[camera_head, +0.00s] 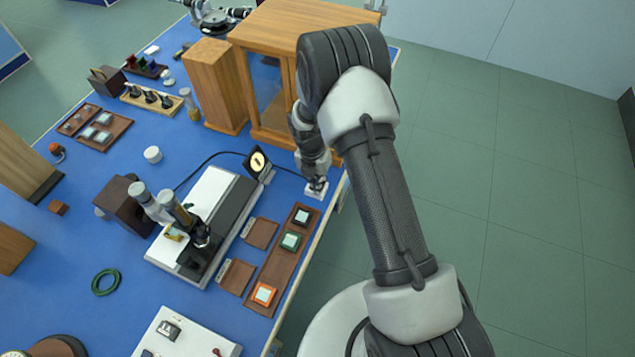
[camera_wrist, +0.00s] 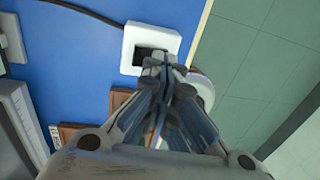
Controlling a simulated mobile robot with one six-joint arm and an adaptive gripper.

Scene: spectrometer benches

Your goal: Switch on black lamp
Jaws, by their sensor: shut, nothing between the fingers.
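A white switch box (camera_wrist: 130,51) with a dark square opening or rocker lies on the blue table near its edge in the wrist view. It also shows in the head view (camera_head: 316,190). My gripper (camera_wrist: 165,60) is shut and empty, its fingertips over the lower right part of the box's dark middle. In the head view my gripper (camera_head: 317,181) points down at the box; contact cannot be told. The black lamp (camera_head: 258,163), square with a round pale yellow face, stands left of the box. A dark cable runs near both.
A wooden cabinet (camera_head: 285,30) stands close behind my gripper. In front lies a brown tray (camera_head: 274,267) with several colored square pieces. A grey-white instrument base (camera_head: 195,215) is to the left. The table's edge is just right of the box.

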